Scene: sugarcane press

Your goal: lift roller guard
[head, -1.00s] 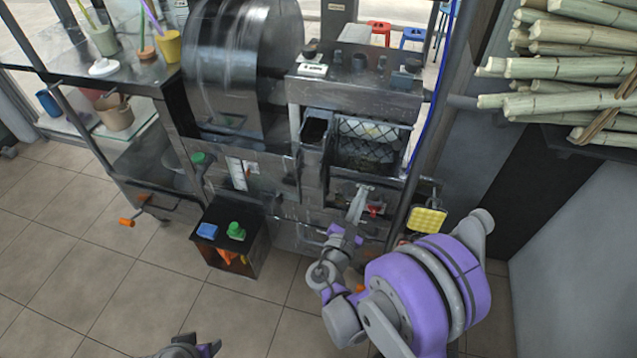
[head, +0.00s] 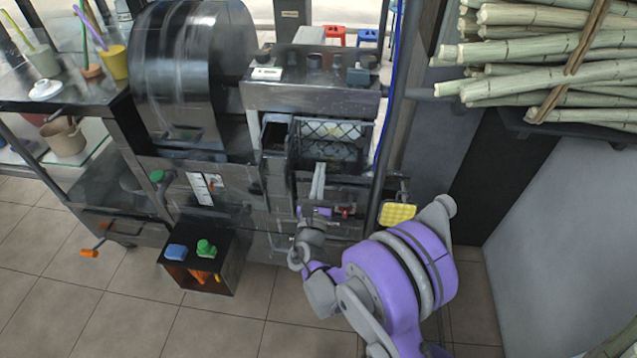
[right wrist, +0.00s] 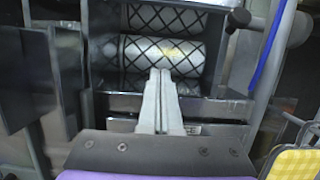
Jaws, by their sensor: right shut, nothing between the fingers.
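The roller guard (head: 325,130) is a dark framed mesh panel on the front of the press, below its top ledge. In the right wrist view the mesh (right wrist: 153,18) crosses in front of a shiny roller (right wrist: 185,52). My right gripper (head: 320,166) is shut and empty, its fingers pointing at the lower edge of the guard. In the right wrist view the closed fingertips (right wrist: 159,73) overlap the lower part of the roller opening. I cannot tell whether they touch the guard. My left gripper is out of view.
A dark post (head: 384,140) and a yellow pad (head: 397,214) stand just right of the gripper. Sugarcane stalks (head: 550,50) lie on a shelf at upper right. A black box (head: 222,266) with blue and green items sits on the floor at left.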

